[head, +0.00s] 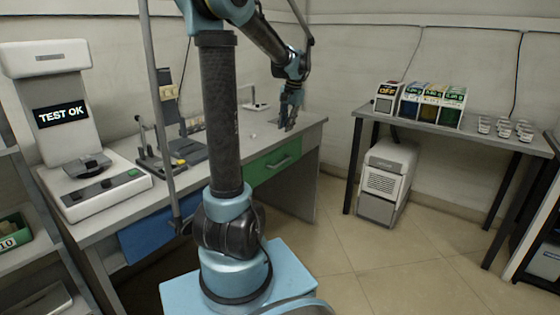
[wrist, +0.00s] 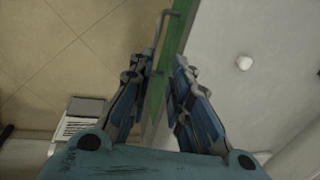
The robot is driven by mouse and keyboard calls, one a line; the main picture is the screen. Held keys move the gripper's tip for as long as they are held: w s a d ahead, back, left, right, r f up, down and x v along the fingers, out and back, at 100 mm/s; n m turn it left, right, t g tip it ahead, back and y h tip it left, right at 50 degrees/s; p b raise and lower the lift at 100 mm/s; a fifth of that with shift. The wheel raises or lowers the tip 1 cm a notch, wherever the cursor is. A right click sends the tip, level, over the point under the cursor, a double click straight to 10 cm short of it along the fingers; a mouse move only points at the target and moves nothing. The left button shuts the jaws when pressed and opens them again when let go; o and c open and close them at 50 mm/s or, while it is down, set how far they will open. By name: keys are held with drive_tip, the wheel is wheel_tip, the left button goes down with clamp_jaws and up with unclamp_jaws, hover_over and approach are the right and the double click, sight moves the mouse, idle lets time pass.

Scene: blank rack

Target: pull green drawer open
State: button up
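The green drawer (head: 264,172) is in the right part of the workbench front, and it looks shut, flush with the front. Its bar handle (head: 283,162) runs across the front. In the wrist view the green drawer front (wrist: 178,38) is a narrow strip seen from above, with the handle (wrist: 163,30) standing out to its left. My gripper (head: 289,126) points down near the bench's front edge, above the drawer. In the wrist view my gripper (wrist: 161,72) has its fingers spread, one on each side of the green strip. It holds nothing, and I cannot tell whether it touches the handle.
The grey benchtop (head: 232,148) carries a test machine (head: 62,120) at the left and small fixtures. A blue drawer (head: 160,232) is left of my arm. A white floor unit (head: 386,180) stands under a second table (head: 470,137). The tiled floor (head: 375,260) between is clear.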

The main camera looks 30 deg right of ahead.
approach(280, 159)
drive_tip(key=s+a+f, duration=0.1)
drive_tip(key=f, duration=0.1)
drive_tip(key=s+a+f, duration=0.1)
drive_tip(key=f, duration=0.1)
drive_tip(key=s+a+f, duration=0.1)
drive_tip(key=f, duration=0.1)
drive_tip(key=shift+s+a+f, duration=0.2)
drive_tip(key=shift+a+f, duration=0.1)
drive_tip(key=shift+f, duration=0.1)
clamp_jaws()
